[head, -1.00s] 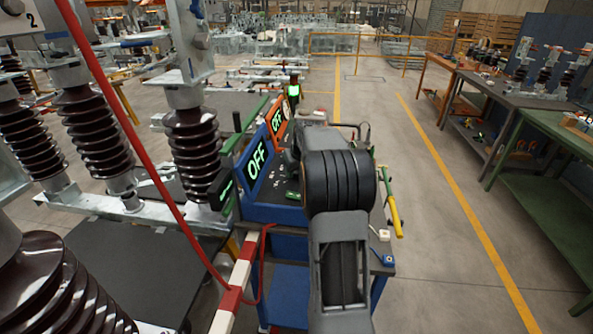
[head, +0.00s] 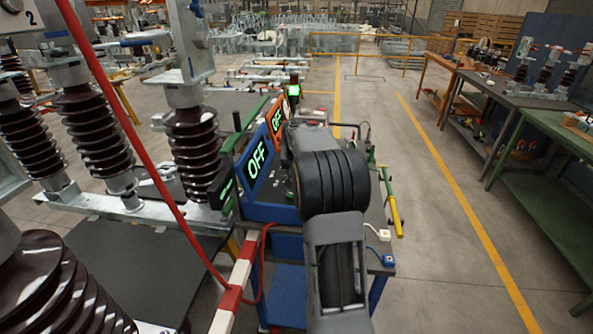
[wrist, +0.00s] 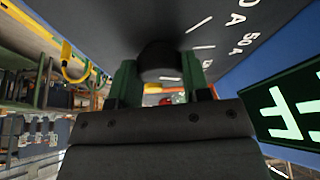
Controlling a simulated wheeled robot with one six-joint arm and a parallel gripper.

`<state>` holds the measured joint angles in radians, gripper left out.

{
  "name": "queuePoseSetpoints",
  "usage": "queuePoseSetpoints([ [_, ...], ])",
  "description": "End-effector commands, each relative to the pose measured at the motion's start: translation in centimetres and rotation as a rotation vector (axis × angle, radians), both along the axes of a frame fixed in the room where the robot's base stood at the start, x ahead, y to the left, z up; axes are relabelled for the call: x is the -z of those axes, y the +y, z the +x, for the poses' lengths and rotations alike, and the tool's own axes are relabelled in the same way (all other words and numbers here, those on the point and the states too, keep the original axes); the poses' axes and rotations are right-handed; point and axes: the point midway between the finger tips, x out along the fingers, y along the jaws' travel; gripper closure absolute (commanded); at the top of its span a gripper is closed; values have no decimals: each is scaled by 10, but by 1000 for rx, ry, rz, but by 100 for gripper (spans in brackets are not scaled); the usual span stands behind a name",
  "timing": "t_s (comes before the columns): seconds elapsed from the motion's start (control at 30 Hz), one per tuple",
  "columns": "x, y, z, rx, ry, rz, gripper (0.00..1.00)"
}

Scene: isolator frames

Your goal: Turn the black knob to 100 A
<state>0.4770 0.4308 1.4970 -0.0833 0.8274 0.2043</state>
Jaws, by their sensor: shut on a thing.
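In the wrist view the black knob (wrist: 158,60) sits on a dark panel face (wrist: 120,22) with white tick marks. A "50 A" label (wrist: 243,40) and part of another label show at the upper right; no 100 A label can be read. My gripper (wrist: 161,78) has one dark green finger on each side of the knob and is shut on it. The knob's pointer direction cannot be told. In the head view my arm hides the knob and the gripper.
An orange unit with a second OFF display (head: 277,120) stands behind the blue one on the same cart. A yellow-handled tool (head: 394,214) is at the cart's right side. Brown insulators (head: 196,140) and a red cable (head: 150,165) are left. The right aisle is clear.

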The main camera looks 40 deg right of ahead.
Motion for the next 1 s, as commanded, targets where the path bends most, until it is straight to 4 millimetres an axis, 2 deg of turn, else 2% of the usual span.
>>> queuePoseSetpoints([
  [0.2, 0, 1, 1, 158, -1, -2, 80],
  [0.5, 0, 1, 2, 308, -2, 0, 80],
  [1.0, -1, 1, 2, 368, -3, 0, 80],
])
